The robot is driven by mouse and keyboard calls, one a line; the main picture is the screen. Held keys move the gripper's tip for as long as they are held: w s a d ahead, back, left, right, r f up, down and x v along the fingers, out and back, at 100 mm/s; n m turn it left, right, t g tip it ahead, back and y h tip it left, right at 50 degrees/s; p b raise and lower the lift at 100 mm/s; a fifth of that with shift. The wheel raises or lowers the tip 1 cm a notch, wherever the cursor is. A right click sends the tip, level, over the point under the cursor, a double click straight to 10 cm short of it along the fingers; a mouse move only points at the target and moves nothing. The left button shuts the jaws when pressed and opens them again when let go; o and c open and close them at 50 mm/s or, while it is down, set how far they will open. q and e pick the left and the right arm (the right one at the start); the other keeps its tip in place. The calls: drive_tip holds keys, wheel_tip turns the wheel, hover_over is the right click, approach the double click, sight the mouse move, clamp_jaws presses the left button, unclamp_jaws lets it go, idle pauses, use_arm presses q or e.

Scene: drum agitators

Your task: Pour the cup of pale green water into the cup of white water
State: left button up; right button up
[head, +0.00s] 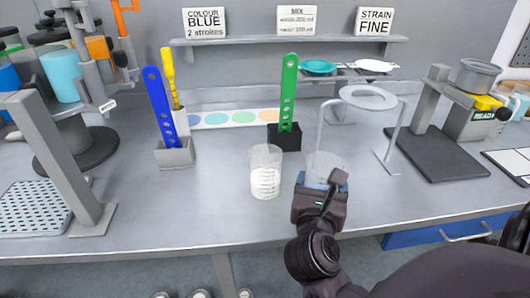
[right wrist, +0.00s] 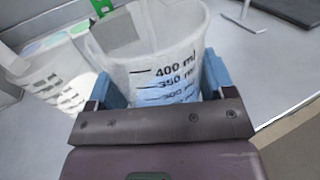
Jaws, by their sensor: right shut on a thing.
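A clear cup of white water (head: 265,178) stands upright on the table, left of my right gripper. It also shows at the left of the right wrist view (right wrist: 62,88). My right gripper (head: 322,186) is shut on a second clear graduated cup (head: 325,160), with its blue fingers on either side. In the right wrist view this cup (right wrist: 155,50) has black marks up to 400 ml and looks pale bluish low down; I cannot make out a green colour. It looks nearly upright; whether it touches the table is hidden. My left gripper is not in view.
A ring stand (head: 370,97) is just behind the held cup. A green perforated paddle (head: 288,95) and a blue one (head: 160,105) stand in holders behind. A dark-based stand (head: 440,152) is at right. The table front, left of the white-water cup, is clear.

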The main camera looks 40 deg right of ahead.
sight(311, 182)
drive_tip(key=shift+w+a+r+n+p, duration=0.15)
drive_tip(key=shift+w+r+n+p, duration=0.1)
drive_tip(key=shift+r+n+p, duration=0.5)
drive_tip(key=shift+w+a+n+y+p, duration=0.15)
drive_tip(key=shift+w+n+y+p, duration=0.3)
drive_tip(key=shift+p, duration=0.45)
drive_tip(key=shift+w+a+r+n+g+h+p, duration=0.15)
drive_tip(key=shift+r+n+g+h+p, duration=0.15)
drive_tip(key=shift+n+p, duration=0.25)
drive_tip(key=shift+w+r+p, duration=0.1)
drive_tip(key=shift+r+p, duration=0.1)
drive_tip(key=shift+p, duration=0.15)
use_arm(q)
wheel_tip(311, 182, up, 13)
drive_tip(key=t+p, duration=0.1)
drive_tip(key=p, duration=0.7)
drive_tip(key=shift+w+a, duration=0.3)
use_arm(e)
drive_tip(key=r+n, duration=0.1)
drive_tip(key=w+r+n+g, duration=0.1)
drive_tip(key=r+n, duration=0.1)
drive_tip(key=w+a+r+n, duration=0.1)
drive_tip(key=r+n, duration=0.1)
drive_tip(key=shift+r, duration=0.15)
use_arm(q)
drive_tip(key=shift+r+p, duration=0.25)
drive_tip(key=shift+p, duration=0.2)
use_arm(e)
drive_tip(key=shift+r+n, duration=0.1)
drive_tip(key=shift+n, duration=0.15)
